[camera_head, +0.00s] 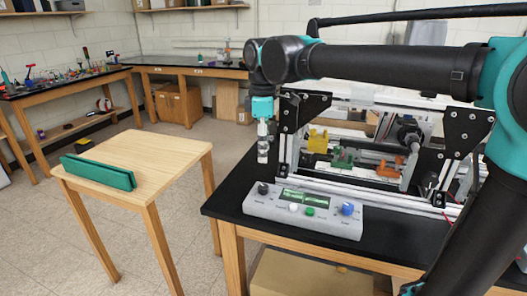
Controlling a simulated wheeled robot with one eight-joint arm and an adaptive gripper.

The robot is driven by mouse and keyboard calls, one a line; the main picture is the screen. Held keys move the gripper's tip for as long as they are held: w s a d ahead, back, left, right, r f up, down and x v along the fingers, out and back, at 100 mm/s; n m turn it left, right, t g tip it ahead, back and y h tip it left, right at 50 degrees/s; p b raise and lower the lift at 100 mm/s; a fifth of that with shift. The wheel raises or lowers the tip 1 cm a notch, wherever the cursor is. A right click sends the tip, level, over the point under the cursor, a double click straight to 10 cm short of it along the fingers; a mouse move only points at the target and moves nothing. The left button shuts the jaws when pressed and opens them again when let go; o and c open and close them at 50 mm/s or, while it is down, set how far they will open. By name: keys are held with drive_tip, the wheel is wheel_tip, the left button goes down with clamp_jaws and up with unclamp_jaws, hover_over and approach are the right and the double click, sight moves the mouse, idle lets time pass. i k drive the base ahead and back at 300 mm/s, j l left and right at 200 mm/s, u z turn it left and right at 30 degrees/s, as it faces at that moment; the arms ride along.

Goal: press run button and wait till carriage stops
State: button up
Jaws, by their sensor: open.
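A light grey control box (275,208) lies on the front of the black-topped bench. It has a green-lit display (304,197), a black knob (262,188), a white button (293,207), a green button (310,212) and a blue knob (348,209). The labels are too small to read. Behind it stands the extrusion frame (380,197), holding a yellow part (317,141), a green part (342,158) and an orange part (389,171). I cannot tell which is the carriage or whether it moves. My gripper (263,160) points down, open and empty, above the box's left end, apart from it.
A wooden table (165,158) with a long green block (98,171) stands to the left. Floor shows between it and the black bench (236,190). The frame's black corner plates (303,106) stand close to my gripper. Other benches line the walls.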

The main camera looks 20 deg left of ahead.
sight(310, 212)
drive_tip(key=k, duration=1)
